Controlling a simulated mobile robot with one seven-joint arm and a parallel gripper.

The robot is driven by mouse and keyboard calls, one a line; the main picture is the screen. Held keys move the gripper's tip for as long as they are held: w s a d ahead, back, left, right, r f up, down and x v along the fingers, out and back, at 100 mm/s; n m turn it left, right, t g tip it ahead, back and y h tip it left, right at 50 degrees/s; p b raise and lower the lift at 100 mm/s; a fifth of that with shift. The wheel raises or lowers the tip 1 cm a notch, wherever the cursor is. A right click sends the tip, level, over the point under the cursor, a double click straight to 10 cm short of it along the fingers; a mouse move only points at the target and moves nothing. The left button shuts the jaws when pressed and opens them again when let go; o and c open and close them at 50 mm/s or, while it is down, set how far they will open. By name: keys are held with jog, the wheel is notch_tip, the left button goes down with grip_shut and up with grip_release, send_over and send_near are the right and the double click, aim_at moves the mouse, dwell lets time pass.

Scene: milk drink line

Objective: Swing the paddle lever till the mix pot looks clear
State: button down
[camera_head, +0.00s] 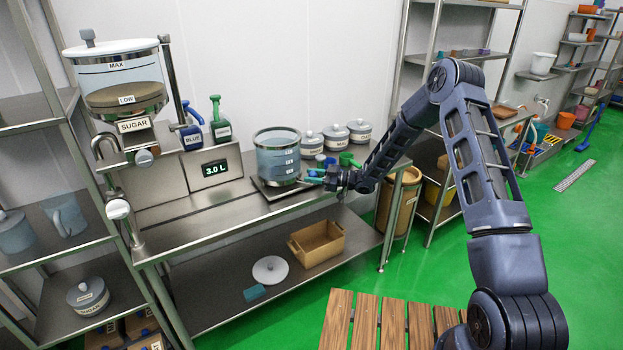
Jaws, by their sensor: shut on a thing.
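The mix pot (277,160) is a clear round vessel with level marks on its side. It stands on a dark plate on the steel counter and holds bluish-grey liquid; I cannot tell how evenly mixed it is. My gripper (328,179) is just right of the pot, low beside its base. It is shut on the paddle lever (312,179), a small teal-ended handle at the pot's right side. The jaws hide part of the lever, and the paddle inside the pot cannot be made out.
A display (216,169) reads 3.0 L. The sugar hopper (118,78) stands at left, with a blue bottle (190,130) and a green bottle (220,122) nearby. Lidded jars (334,138) stand behind my gripper. A brown crate (317,244) sits on the lower shelf.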

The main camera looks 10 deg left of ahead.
jog(key=shift+w, duration=0.1)
jog(key=c, duration=1)
grip_release()
jog(key=shift+d, duration=0.1)
jog(key=d, duration=1)
jog(key=shift+d, duration=0.35)
